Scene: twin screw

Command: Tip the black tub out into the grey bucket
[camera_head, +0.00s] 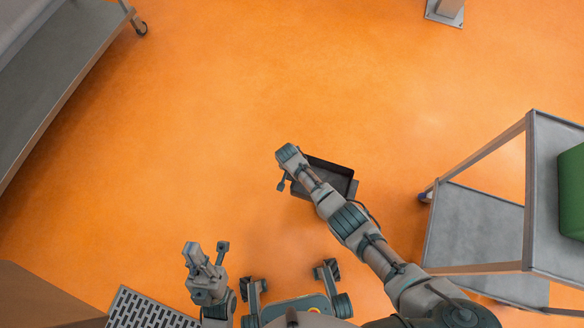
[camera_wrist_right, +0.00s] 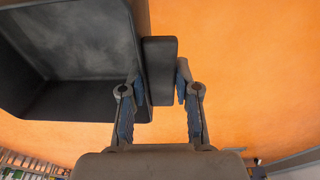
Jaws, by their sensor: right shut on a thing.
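The black tub (camera_head: 336,177) is held over the orange floor near the middle of the head view, partly covered by my right arm. In the right wrist view the tub (camera_wrist_right: 85,50) fills the upper left, with its dark opening facing the camera; I see no contents in the visible part. My right gripper (camera_wrist_right: 161,85) is shut on the tub's flat side tab, one finger on each side. My left gripper (camera_head: 194,252) is empty at the lower left of the head view, away from the tub; its finger gap is unclear. I cannot make out a grey bucket.
A grey shelf cart (camera_head: 478,228) stands at the right, with a green box (camera_head: 572,190) on its upper level. A grey wheeled table (camera_head: 60,62) is at the upper left. A brown box (camera_head: 35,300) and perforated panel (camera_head: 150,311) are lower left. The central floor is clear.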

